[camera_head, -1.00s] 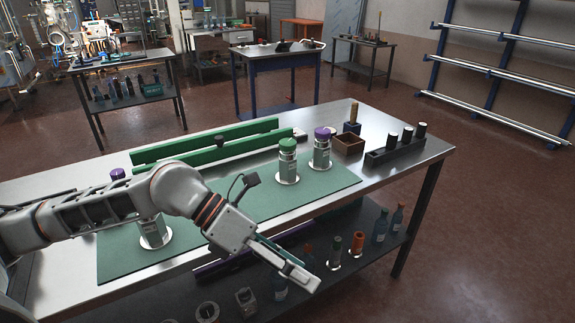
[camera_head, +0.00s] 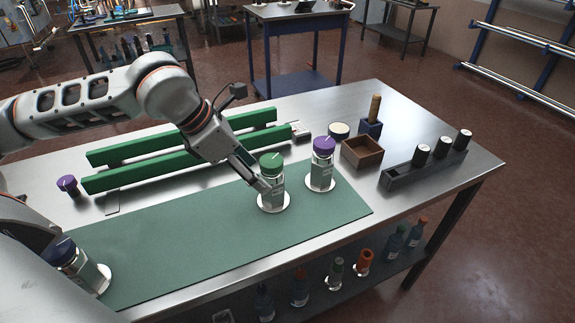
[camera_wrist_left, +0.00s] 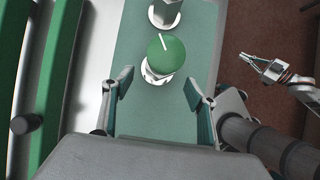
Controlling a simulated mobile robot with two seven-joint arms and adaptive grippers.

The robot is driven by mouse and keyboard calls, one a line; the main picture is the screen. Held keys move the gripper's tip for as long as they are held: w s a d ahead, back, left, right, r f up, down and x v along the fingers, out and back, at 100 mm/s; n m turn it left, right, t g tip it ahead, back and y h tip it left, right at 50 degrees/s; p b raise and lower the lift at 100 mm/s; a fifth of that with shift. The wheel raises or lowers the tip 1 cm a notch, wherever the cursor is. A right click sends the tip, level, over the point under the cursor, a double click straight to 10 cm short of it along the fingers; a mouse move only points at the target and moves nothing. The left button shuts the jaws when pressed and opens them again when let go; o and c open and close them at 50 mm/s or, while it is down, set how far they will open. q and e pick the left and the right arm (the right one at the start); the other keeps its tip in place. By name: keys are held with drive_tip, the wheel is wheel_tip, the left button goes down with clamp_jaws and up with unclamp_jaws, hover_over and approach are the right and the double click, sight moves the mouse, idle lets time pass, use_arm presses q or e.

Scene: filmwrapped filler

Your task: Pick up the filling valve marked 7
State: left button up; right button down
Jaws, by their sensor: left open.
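A green-capped valve (camera_head: 272,177) stands upright on a white disc on the green mat (camera_head: 200,248). A purple-capped valve (camera_head: 322,165) stands to its right. Another valve (camera_head: 80,265) at the lower left is partly hidden by my arm. I cannot read a 7 on any of them. My left gripper (camera_head: 257,183) is at the left side of the green-capped valve. In the left wrist view my open, empty left gripper (camera_wrist_left: 158,92) faces the green cap (camera_wrist_left: 166,54), which lies just beyond the fingertips. My right gripper (camera_wrist_left: 258,64) shows at the upper right there, its opening unclear.
Green rails (camera_head: 190,155) run behind the mat. A small purple-topped part (camera_head: 68,186) stands at their left end. Bottles stand on the lower shelf.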

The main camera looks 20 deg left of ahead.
sight(273, 185)
use_arm(q)
drive_tip(key=shift+w+d+f, duration=0.25)
drive_tip(key=shift+w+f, duration=0.35)
drive_tip(key=shift+w, duration=0.05)
drive_tip(key=shift+d+f, duration=0.3)
drive_tip(key=shift+f, duration=0.35)
drive_tip(key=x, duration=0.5)
drive_tip(key=shift+p, duration=0.35)
drive_tip(key=shift+r, duration=0.1)
drive_tip(key=c, duration=1.5)
drive_tip(key=shift+w, duration=0.1)
clamp_jaws()
drive_tip(key=shift+r, duration=0.15)
